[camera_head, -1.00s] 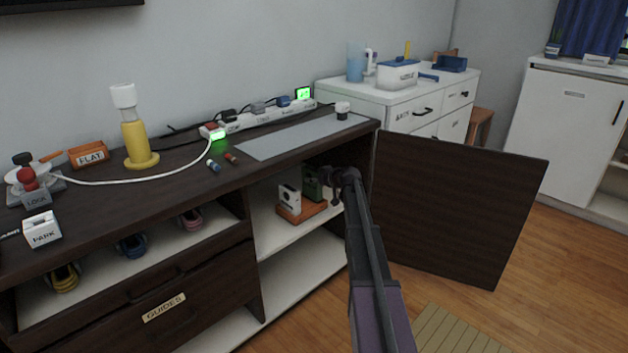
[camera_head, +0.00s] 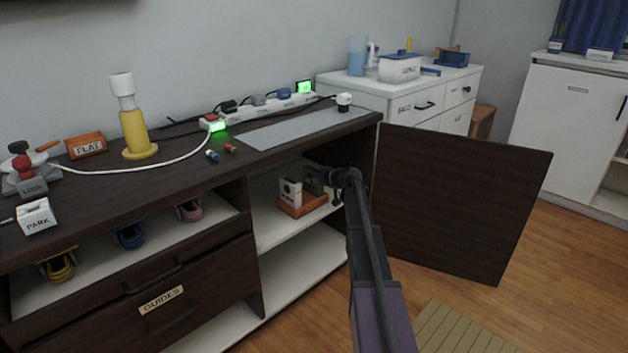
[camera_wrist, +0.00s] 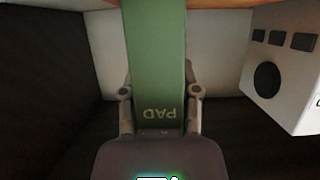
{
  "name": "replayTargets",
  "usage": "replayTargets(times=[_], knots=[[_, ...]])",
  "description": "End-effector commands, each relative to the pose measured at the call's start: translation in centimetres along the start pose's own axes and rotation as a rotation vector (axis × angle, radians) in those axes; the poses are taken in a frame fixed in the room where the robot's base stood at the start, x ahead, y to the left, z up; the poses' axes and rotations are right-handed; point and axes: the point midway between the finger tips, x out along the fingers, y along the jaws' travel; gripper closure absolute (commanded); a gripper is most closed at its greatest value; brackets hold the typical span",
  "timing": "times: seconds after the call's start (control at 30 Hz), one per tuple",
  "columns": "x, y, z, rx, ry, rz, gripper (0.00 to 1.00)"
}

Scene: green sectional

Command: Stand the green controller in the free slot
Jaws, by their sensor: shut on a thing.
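The green controller (camera_wrist: 155,60), lettered PAD, stands between the fingers of my gripper (camera_wrist: 160,100) in the wrist view. My gripper is shut on it. In the head view my gripper (camera_head: 340,180) reaches into the open cabinet, and the green controller (camera_head: 313,180) shows dark green beside a white controller. The white controller (camera_head: 291,192) stands in an orange-brown holder (camera_head: 302,205); it also shows at the right of the wrist view (camera_wrist: 285,60). The green controller is at the holder's right side. Whether its end is seated in the slot is hidden.
The cabinet shelf (camera_head: 275,230) has bare room in front of the holder. The open dark door (camera_head: 460,200) stands right of my arm. The cabinet top (camera_head: 190,190) lies above the shelf, with a grey mat (camera_head: 300,128) on it.

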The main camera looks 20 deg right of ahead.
Motion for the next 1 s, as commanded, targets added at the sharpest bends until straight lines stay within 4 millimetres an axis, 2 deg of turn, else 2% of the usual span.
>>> replayTargets(times=[0.2,0.23,0.33,0.37,1.0], knots=[[-0.01,0.01,-0.02,0.000,0.000,0.000,1.00],[-0.01,0.01,-0.02,0.000,0.000,0.000,0.52],[-0.01,0.01,-0.02,0.000,0.000,0.000,0.22],[-0.01,0.02,-0.02,0.000,0.000,0.000,0.18],[-0.28,0.03,-0.62,0.000,0.000,0.000,0.18]])
